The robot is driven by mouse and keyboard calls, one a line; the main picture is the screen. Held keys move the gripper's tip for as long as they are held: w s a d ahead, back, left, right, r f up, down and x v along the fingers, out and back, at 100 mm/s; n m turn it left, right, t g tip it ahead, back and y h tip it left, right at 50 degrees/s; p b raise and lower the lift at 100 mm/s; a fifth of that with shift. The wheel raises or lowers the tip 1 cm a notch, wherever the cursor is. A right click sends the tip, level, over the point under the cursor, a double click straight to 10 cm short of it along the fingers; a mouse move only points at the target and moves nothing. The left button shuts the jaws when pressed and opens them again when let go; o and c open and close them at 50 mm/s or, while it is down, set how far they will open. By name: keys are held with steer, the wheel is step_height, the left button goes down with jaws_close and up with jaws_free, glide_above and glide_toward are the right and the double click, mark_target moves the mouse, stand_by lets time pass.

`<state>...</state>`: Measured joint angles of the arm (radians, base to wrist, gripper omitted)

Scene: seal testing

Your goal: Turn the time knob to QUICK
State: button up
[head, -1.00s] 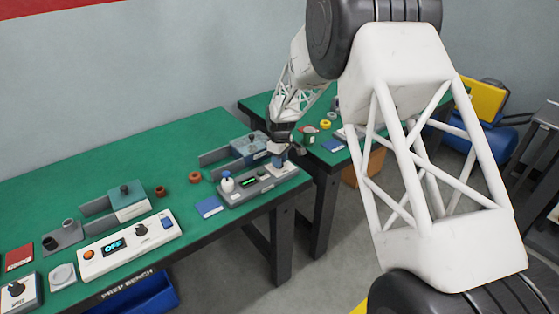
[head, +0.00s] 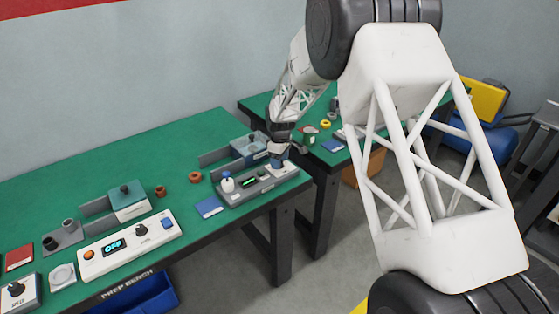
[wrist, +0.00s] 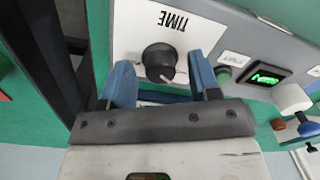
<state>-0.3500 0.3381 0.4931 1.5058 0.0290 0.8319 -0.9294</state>
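The black time knob (wrist: 159,60) sits on a white panel (wrist: 205,25) printed TIME, which appears upside down in the wrist view. A pale pointer line on the knob aims toward the lower right of that picture. My gripper (wrist: 163,80) is open, with one blue finger on each side of the knob. Gaps show between the knob and both fingers. In the head view my gripper (head: 278,162) is low over the right end of the grey device (head: 240,196) and hides the knob. I cannot see a QUICK mark.
A green display (wrist: 267,76), a green button (wrist: 223,75) and a white-and-blue lever (wrist: 292,98) are beside the knob. A white console (head: 100,262) reading OFF stands farther left on the green bench (head: 70,190).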

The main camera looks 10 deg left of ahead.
steer(key=shift+r, duration=0.1)
steer(key=shift+w+r, duration=0.15)
steer(key=shift+r, duration=3.65)
steer(key=shift+d, duration=0.1)
